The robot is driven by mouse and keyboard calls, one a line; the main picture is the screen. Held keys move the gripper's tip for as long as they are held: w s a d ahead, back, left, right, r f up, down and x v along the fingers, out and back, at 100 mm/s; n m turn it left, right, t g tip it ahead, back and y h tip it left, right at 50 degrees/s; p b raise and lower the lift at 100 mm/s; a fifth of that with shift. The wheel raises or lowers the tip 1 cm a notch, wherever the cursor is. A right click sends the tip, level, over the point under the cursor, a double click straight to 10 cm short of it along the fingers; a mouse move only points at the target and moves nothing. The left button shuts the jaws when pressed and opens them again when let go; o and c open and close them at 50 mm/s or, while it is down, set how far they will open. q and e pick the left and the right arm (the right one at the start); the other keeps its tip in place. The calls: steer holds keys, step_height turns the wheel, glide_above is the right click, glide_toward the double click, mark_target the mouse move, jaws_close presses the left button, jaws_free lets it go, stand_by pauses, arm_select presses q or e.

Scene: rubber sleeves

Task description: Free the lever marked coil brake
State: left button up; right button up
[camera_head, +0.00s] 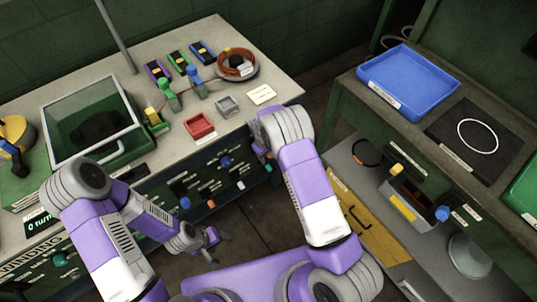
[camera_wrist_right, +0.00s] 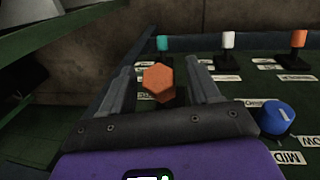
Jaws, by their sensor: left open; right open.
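In the right wrist view, my right gripper (camera_wrist_right: 160,72) is open. Its fingers stand on either side of an orange hexagonal knob (camera_wrist_right: 158,80), and I cannot tell whether they touch it. Beyond are a teal-topped lever (camera_wrist_right: 162,44), a white-topped lever (camera_wrist_right: 228,41) and an orange-topped lever (camera_wrist_right: 299,40) with labels. I cannot read which label says coil brake. In the head view, my left gripper (camera_head: 216,242) is open and empty in front of the bench. My right arm reaches to the right end of the bench's front panel (camera_head: 195,185) and partly hides it.
A blue dial (camera_wrist_right: 275,118) sits close to the right finger. On the bench are a glass-lidded box (camera_head: 92,115), a red tray (camera_head: 200,125), a grey tray (camera_head: 228,104) and a round coil dish (camera_head: 238,63). A blue tray (camera_head: 408,80) is on the right-hand bench.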

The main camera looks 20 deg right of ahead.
steer(key=shift+f, duration=0.1)
jaws_close()
stand_by(0.3)
